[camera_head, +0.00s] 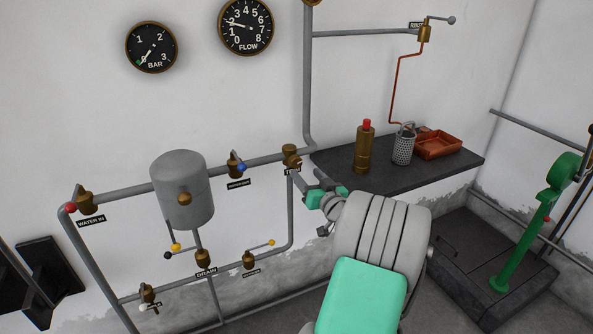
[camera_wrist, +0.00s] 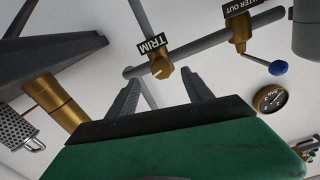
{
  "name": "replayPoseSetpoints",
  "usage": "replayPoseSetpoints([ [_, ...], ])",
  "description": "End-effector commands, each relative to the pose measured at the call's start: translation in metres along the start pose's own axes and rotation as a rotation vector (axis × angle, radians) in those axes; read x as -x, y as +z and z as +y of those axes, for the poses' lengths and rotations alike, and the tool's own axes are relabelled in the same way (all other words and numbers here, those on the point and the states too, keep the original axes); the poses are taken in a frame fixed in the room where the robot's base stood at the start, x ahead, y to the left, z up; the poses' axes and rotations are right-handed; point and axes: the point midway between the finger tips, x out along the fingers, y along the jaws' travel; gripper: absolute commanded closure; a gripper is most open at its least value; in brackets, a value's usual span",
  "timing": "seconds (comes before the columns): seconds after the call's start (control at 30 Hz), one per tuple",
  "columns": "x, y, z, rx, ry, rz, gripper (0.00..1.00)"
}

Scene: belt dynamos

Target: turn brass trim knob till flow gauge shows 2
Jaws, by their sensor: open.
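The brass trim knob (camera_head: 290,153) sits on the grey pipe at the left end of the dark shelf. In the wrist view the knob (camera_wrist: 161,68) is beside its TRIM label (camera_wrist: 149,46). My gripper (camera_head: 302,182) is open and empty just below the knob. In the wrist view the spread fingers of my gripper (camera_wrist: 163,84) point towards the knob, which appears in line with the gap between them. They look apart from it. The flow gauge (camera_head: 246,27) is high on the wall, its needle pointing left between 1 and 2, close to 2.
A bar gauge (camera_head: 152,47) reads near 0. A blue-handled valve (camera_head: 236,165) is left of the knob, beside a grey tank (camera_head: 182,188). The shelf (camera_head: 440,170) bears a brass bottle (camera_head: 364,148), a perforated cup (camera_head: 403,148) and an orange tray (camera_head: 438,145).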

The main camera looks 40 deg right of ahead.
Motion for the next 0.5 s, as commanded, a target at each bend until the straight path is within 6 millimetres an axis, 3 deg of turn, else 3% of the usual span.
replayPoseSetpoints([
  [0.3, -0.056, -0.003, -0.002, -0.001, -0.004, 0.002, 0.41],
  [0.5, -0.075, -0.002, -0.001, -0.001, -0.001, 0.001, 0.41],
])
